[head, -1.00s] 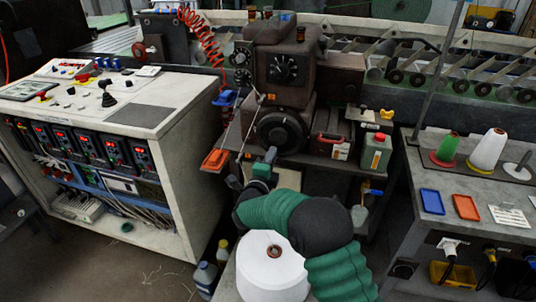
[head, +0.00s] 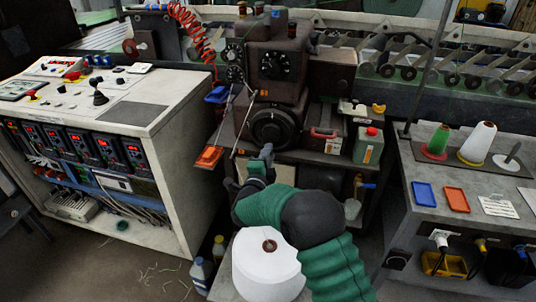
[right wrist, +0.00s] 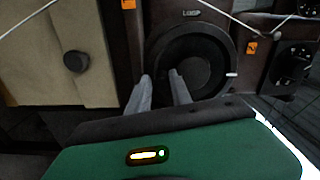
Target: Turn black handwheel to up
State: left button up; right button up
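The black handwheel (head: 274,128) is on the front of the dark brown machine, below its dial, in the head view. In the right wrist view the wheel (right wrist: 205,68) shows as a dark ring with a small white mark at its right edge. My right gripper (head: 267,149) is just below the wheel in the head view. In the right wrist view its two grey fingers (right wrist: 160,77) are spread apart and empty, overlapping the wheel's lower left rim. Whether they touch it, I cannot tell. My left gripper is in no view.
A white yarn cone (head: 268,265) stands below my right arm. A control cabinet (head: 130,110) is at left, and a side table (head: 465,170) with cones and small trays is at right. A green canister (head: 368,146) and a red-handled box (head: 324,141) sit right of the wheel.

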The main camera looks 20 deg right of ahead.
jog(key=o, duration=0.3)
jog(key=shift+f, duration=0.15)
jog(key=shift+w, duration=0.1)
jog(key=p+v, duration=0.1)
jog(key=v, duration=1.6)
